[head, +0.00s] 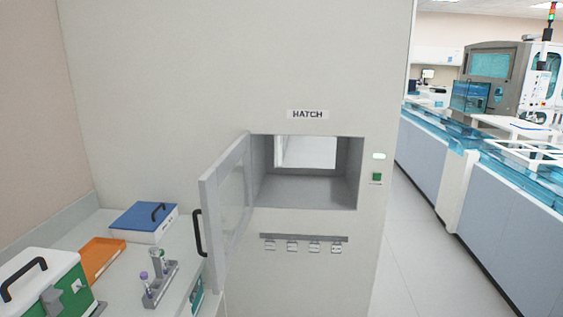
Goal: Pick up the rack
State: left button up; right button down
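A small grey rack (161,283) stands on the white counter at the lower left, in front of the hatch wall. Neither of my grippers shows in the head view, so nothing of mine is seen touching the rack.
The glazed hatch door (226,207) stands open beside the rack, with a black handle. The hatch opening (300,190) looks empty. A green-and-white box (70,290), an orange tray (97,257) and a blue-lidded box (145,220) share the counter (190,235). Floor at right is clear.

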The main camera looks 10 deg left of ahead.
aim_at(160, 286)
jog(key=u, duration=1.25)
